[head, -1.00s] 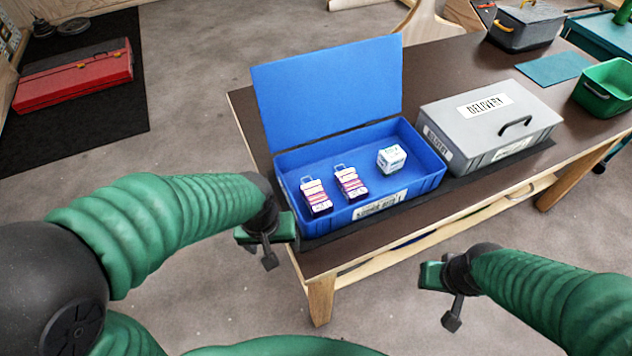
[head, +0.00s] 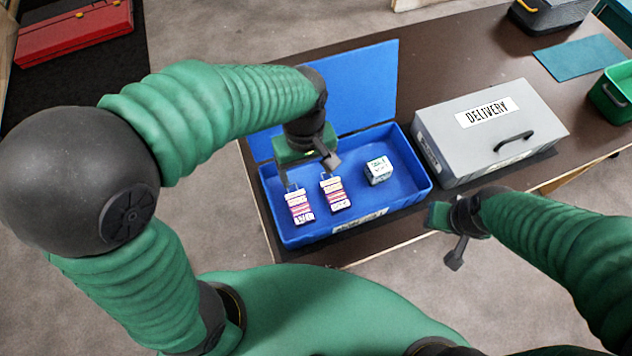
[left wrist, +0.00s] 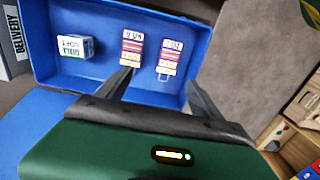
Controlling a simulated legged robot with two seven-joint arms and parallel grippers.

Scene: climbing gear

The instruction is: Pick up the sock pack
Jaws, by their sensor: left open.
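Two striped purple, orange and white packs with wire hang loops lie side by side in the open blue box (head: 408,184): a left pack (head: 299,207) and a right pack (head: 335,193). They look like sock packs; their print is too small to read. In the left wrist view, these are the right-hand pack (left wrist: 168,56) and the middle pack (left wrist: 132,48). My left gripper (head: 310,172) is open and empty above the box's back side, near the loop ends. My right gripper (head: 445,238) hangs in front of the table; its jaw opening is unclear.
A white block (head: 378,170) sits to the right inside the blue box. The box's raised lid (head: 365,85) stands behind my left gripper. A closed grey DELIVERY case (head: 462,145) stands to the right. A green bin (head: 612,95) and teal mat (head: 575,56) lie farther right.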

